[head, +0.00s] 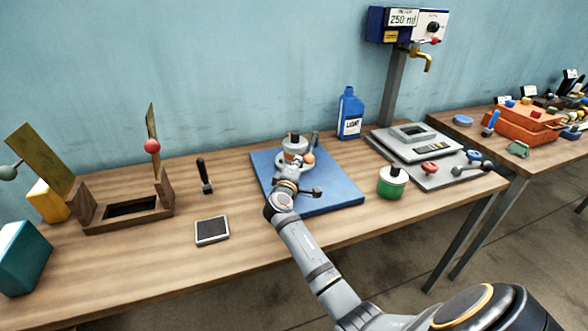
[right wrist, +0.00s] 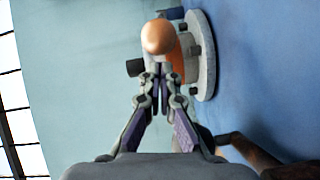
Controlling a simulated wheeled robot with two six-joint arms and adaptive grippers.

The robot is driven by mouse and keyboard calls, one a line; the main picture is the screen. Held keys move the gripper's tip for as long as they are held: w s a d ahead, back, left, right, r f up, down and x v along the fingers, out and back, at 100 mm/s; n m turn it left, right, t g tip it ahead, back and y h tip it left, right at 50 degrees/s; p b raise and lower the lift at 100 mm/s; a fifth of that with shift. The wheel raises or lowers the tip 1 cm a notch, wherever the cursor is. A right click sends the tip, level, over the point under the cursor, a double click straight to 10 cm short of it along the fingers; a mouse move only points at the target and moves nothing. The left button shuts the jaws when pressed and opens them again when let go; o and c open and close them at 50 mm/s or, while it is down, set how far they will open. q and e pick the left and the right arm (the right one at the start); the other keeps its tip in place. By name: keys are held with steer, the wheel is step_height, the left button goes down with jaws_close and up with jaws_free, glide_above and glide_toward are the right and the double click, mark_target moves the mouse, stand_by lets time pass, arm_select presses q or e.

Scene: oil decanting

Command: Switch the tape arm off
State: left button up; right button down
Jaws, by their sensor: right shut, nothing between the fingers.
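A grey round device (head: 295,146) with an orange ball knob (head: 308,157) stands on a blue mat (head: 340,190). Nothing in view is labelled as the tape arm, so I cannot tell for sure which part it is. My right gripper (head: 294,172) is at this device and covers part of it. In the right wrist view the closed fingertips (right wrist: 157,72) are just below the orange knob (right wrist: 158,37), with nothing between them. I cannot tell whether they touch it. The grey flange (right wrist: 205,55) is beside the knob. My left gripper is out of view.
A blue bottle labelled LIGHT (head: 349,115) stands behind the mat. A green-banded jar (head: 392,182) is at its right, near the scale (head: 412,143).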

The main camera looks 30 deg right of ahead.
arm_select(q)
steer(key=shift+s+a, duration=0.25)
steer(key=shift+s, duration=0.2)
arm_select(e)
steer(key=shift+w+d, duration=0.3)
